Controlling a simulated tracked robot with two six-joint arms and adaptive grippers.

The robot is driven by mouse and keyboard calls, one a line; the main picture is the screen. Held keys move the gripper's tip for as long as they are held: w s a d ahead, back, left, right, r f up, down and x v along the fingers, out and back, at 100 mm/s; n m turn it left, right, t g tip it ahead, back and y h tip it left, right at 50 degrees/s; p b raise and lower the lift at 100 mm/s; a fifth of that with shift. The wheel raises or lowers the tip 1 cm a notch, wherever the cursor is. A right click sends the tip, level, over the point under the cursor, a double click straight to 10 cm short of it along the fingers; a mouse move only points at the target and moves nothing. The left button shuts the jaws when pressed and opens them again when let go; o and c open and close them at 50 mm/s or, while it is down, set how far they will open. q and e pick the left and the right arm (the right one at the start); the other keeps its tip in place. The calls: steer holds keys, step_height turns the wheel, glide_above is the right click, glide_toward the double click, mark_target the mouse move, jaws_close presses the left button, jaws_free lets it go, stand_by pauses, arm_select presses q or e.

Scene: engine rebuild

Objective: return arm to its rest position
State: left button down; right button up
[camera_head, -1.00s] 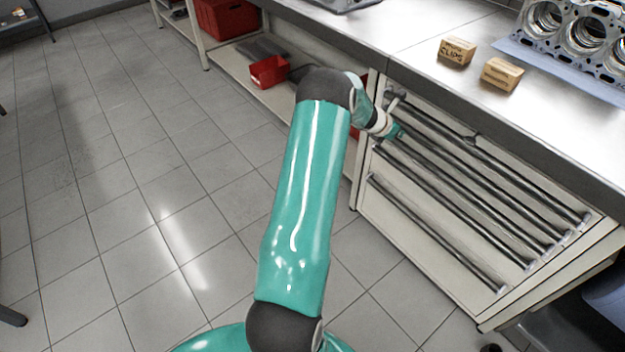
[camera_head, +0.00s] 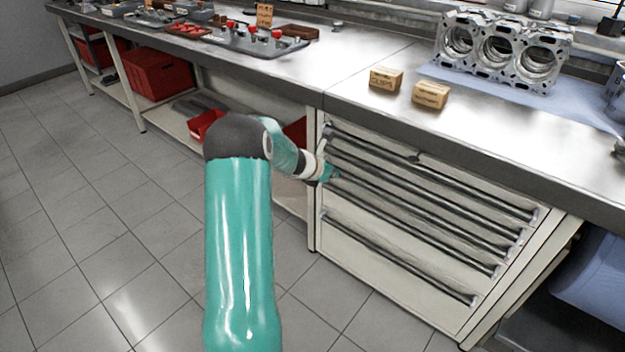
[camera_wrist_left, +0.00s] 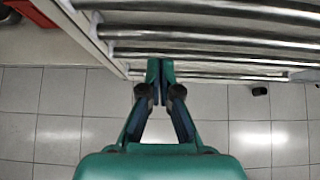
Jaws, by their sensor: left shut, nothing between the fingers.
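My left arm (camera_head: 240,250) is teal with dark joints and reaches toward the drawer cabinet (camera_head: 385,292). My left gripper (camera_head: 333,175) is small in the head view, in front of the left ends of the drawer handles. In the left wrist view the left gripper (camera_wrist_left: 160,68) shows its two teal fingers together, with nothing between them. The tips appear close to the drawer bars (camera_wrist_left: 210,55); whether they touch cannot be told. My right gripper is in neither view.
Red bins (camera_head: 158,75) (camera_head: 205,126) sit on the lower shelf at left. The tiled floor (camera_head: 100,230) at left is clear.

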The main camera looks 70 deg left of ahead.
arm_select(q)
steer(key=v, duration=0.8)
steer(key=w+d+f+m+h, duration=0.3)
steer(key=w+d+f+h, duration=0.15)
steer(key=w+d, duration=0.65)
steer(key=d+f+m+g+h, duration=0.1)
steer(key=d+f+m+h, duration=0.1)
steer(key=d+f, duration=0.5)
steer(key=d+f+m+g+h, duration=0.1)
steer(key=d+f+m, duration=0.15)
steer(key=d, duration=0.85)
steer(key=s+d+f+m+g+h, duration=0.1)
steer(key=s+d+f+m+g, duration=0.3)
steer(key=d, duration=0.4)
steer(key=s+d+f+m+g+h, duration=0.1)
steer(key=s+d+f+m, duration=0.3)
steer(key=d, duration=0.3)
steer(key=s+d+f+m+g+y, duration=0.1)
steer(key=s+d+f+m+g, duration=0.15)
steer(key=s+d+m, duration=0.4)
steer(key=s+d+f+m+g+y, duration=0.1)
steer(key=s+d+f+m, duration=0.2)
steer(key=m, duration=0.7)
step_height(320, 180, up, 16)
steer(key=m+t+p, duration=0.2)
steer(key=m+p, duration=0.5)
steer(key=p, duration=0.8)
steer(key=shift+a+f+h+p, duration=0.15)
steer(key=shift+a+h+p, duration=0.1)
steer(key=shift+h+p, duration=0.2)
